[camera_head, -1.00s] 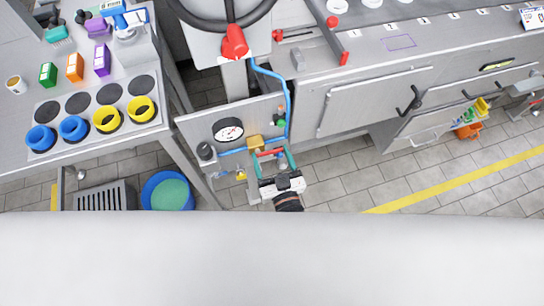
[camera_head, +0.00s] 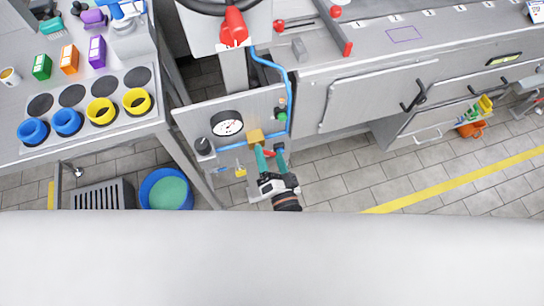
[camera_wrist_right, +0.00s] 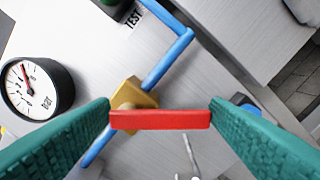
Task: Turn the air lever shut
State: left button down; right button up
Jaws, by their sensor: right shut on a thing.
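The red air lever (camera_head: 269,153) sits on a brass valve block (camera_head: 255,136) in the blue pipe on the grey panel. In the right wrist view the red lever (camera_wrist_right: 160,119) lies level between my fingers, at a slant to the blue pipe, in front of the brass block (camera_wrist_right: 134,92). My right gripper (camera_head: 270,150) is shut on the lever, its teal fingers at the lever's two ends; the fingers also show in the right wrist view (camera_wrist_right: 161,112). My left gripper is not in view.
A round gauge (camera_head: 227,124) and a black knob (camera_head: 203,146) are on the panel left of the valve. A green knob (camera_head: 282,114) is above right. A blue bucket (camera_head: 166,190) stands on the floor at the left. A handwheel (camera_head: 215,5) is above.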

jog(key=m+b, duration=0.1)
jog(key=m, duration=0.1)
jog(key=a+m+b, duration=0.1)
jog(key=m, duration=0.2)
jog(key=f+m+b, duration=0.1)
jog(key=m, duration=0.1)
jog(key=shift+s+a+f+m, duration=0.1)
jog(key=shift+s+a+m, duration=0.15)
jog(key=shift+s+m, duration=0.05)
jog(key=shift+a, duration=0.15)
dwell(0.4)
